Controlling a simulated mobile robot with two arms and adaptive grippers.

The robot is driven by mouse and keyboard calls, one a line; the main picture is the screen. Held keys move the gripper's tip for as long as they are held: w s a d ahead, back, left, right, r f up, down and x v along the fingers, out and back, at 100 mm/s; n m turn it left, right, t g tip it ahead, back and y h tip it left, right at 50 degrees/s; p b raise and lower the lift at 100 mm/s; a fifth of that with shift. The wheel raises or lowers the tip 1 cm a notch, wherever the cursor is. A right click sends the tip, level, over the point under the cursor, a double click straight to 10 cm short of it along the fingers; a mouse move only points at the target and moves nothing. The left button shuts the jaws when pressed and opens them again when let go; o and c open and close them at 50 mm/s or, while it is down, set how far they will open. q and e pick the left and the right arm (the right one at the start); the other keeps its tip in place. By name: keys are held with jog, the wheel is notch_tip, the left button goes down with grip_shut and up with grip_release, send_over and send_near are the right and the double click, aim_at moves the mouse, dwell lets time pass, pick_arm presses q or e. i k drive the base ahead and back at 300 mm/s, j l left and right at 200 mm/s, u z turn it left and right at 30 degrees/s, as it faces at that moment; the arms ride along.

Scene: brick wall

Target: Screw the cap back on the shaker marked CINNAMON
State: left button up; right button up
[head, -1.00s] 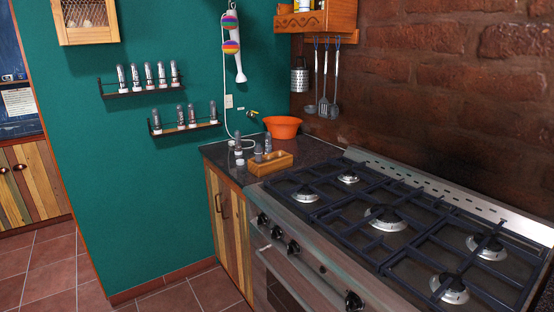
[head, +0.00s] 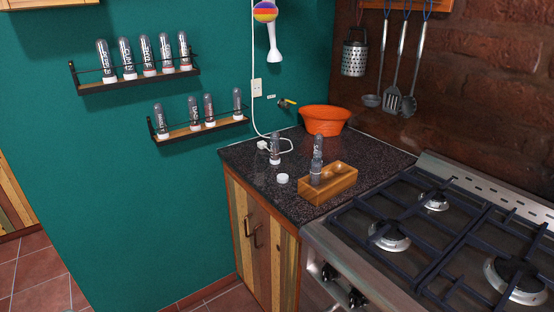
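A loose white cap (head: 282,179) lies on the dark counter, left of a small wooden box. One shaker (head: 316,172) stands upright in the left part of the wooden box (head: 335,186), its label too small to read. What looks like a shaker top shows just above and behind it; I cannot tell whether this is a separate shaker. Another shaker (head: 275,148) stands on the counter behind the cap, with white at its lower end. I cannot tell which one is marked CINNAMON. Neither of my grippers shows.
Several shakers stand on the upper wall shelf (head: 137,80) and lower wall shelf (head: 200,130); the lower row has a gap. An orange bowl (head: 325,121) is at the counter's back. A gas stove (head: 440,235) adjoins the right. Bare counter (head: 255,165) lies left of the cap.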

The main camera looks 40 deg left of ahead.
aim_at(316, 168)
jog(key=i+j, duration=0.15)
jog(key=j, duration=0.25)
jog(key=i+j, duration=0.1)
jog(key=j, duration=0.3)
jog(key=i+j, duration=0.15)
jog(key=j, duration=0.25)
